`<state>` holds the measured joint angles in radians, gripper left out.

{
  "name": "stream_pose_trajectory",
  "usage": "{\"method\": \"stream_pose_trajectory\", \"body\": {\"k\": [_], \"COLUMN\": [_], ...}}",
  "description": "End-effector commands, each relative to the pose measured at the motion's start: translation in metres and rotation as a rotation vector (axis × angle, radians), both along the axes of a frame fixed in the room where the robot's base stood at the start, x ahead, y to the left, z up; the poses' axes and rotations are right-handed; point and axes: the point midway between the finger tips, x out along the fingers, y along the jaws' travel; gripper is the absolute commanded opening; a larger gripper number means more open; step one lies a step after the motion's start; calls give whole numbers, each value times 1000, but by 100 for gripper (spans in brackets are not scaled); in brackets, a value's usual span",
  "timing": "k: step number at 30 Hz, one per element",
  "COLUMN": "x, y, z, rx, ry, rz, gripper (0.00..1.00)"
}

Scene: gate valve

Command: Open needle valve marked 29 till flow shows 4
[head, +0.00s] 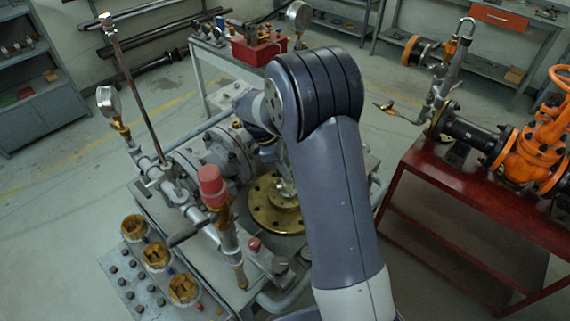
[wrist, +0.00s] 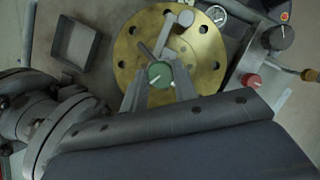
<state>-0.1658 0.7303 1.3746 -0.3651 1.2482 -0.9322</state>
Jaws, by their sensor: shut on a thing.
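A round green knob (wrist: 160,74) with a white pointer mark shows in the wrist view, over a brass bolted flange (wrist: 125,52). My gripper (wrist: 161,83) is shut on the green knob, with a grey finger on either side of it. A grey stem or bar lies just past the knob. I cannot read a number 29 on anything. A small dial gauge (wrist: 217,14) is at the top of the wrist view; its reading is too small to tell. In the head view the brass flange (head: 266,218) shows partly behind my arm, which hides the knob and my fingers.
A red knob (wrist: 251,80) and a black knob (wrist: 279,37) stand to the right in the wrist view. Grey flanged pipe (wrist: 60,125) lies at the left. In the head view a red-capped upright fitting (head: 211,187) stands left of my arm, and an orange valve (head: 540,145) at right.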

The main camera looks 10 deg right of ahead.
Motion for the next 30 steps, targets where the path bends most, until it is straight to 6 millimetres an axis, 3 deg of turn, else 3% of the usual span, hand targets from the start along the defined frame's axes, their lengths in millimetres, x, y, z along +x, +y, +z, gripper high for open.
{"method": "stream_pose_trajectory", "body": {"k": [20, 21, 30], "x": [-1, -1, 0], "y": [0, 0, 0], "z": [-1, 0, 0], "rx": [0, 0, 0], "ry": [1, 1, 1], "rz": [62, 62, 61], "gripper": [4, 29, 50]}}
